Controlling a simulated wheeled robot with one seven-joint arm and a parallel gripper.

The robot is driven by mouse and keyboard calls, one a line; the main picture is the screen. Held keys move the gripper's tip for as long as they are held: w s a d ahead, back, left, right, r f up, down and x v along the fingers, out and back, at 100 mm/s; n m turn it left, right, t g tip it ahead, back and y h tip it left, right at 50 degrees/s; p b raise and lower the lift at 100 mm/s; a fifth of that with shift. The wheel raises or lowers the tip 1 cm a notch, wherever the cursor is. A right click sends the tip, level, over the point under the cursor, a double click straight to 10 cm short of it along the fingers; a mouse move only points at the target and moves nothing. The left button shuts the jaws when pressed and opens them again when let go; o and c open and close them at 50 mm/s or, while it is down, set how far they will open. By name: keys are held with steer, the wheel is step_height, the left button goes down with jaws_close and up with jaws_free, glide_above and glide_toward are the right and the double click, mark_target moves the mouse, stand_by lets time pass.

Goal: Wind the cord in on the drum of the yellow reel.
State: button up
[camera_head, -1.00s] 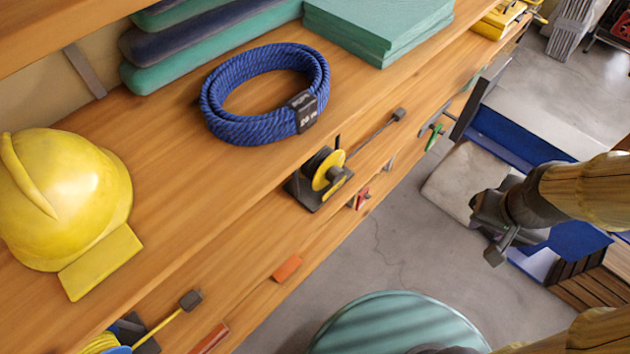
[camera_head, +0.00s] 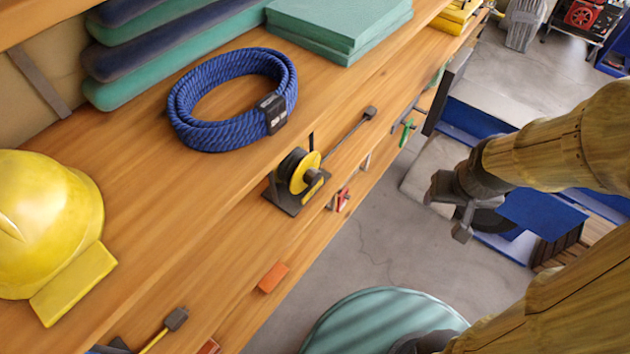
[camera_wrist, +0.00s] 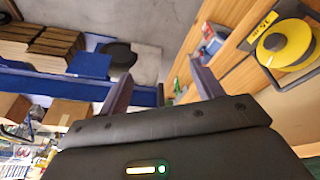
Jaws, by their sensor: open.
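The yellow reel (camera_head: 303,172) stands on a dark base on the lower wooden shelf in the head view. A dark peg rises beside its drum. A thin dark cord (camera_head: 345,135) runs out from it, up and right, to a small dark block (camera_head: 370,112) near the shelf edge. In the wrist view the reel (camera_wrist: 287,43) is at the upper right, with its yellow disc facing the camera. My gripper (camera_head: 448,208) is open and empty, over the floor to the right of the reel and well apart from it. Both fingers (camera_wrist: 160,82) show in the wrist view.
An orange block (camera_head: 273,277) and a red item (camera_head: 343,199) sit along the lower shelf. A round teal top (camera_head: 385,318) stands below; grey floor lies between.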

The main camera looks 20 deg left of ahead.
mark_target(317, 179)
steer(key=w+a+f+n+t+y+b, duration=0.2)
steer(key=w+f+n+t+b, duration=0.25)
steer(key=w+n+b, duration=0.65)
steer(key=w+a+f+n+t+y+b, duration=0.1)
steer(key=w+f+n+t+y+b, duration=0.2)
steer(key=n+t+b, duration=0.75)
steer(key=s+a+f+n+g+y+b, duration=0.9)
steer(key=n+b, duration=1.3)
steer(key=b, duration=0.5)
step_height(317, 179, down, 3)
steer(key=a+g+y, duration=0.1)
steer(key=g+y, duration=0.1)
steer(key=shift+s+a+n+g+y+b, duration=0.2)
steer(key=shift+a+n+g+y+b, duration=0.15)
steer(key=shift+g+y, duration=0.05)
steer(key=b+x, duration=0.4)
steer(key=x, duration=1.3)
steer(key=shift+w+a+b, duration=0.15)
steer(key=shift+a+b, duration=0.05)
steer(key=shift+b, duration=0.15)
steer(key=shift+r, duration=0.1)
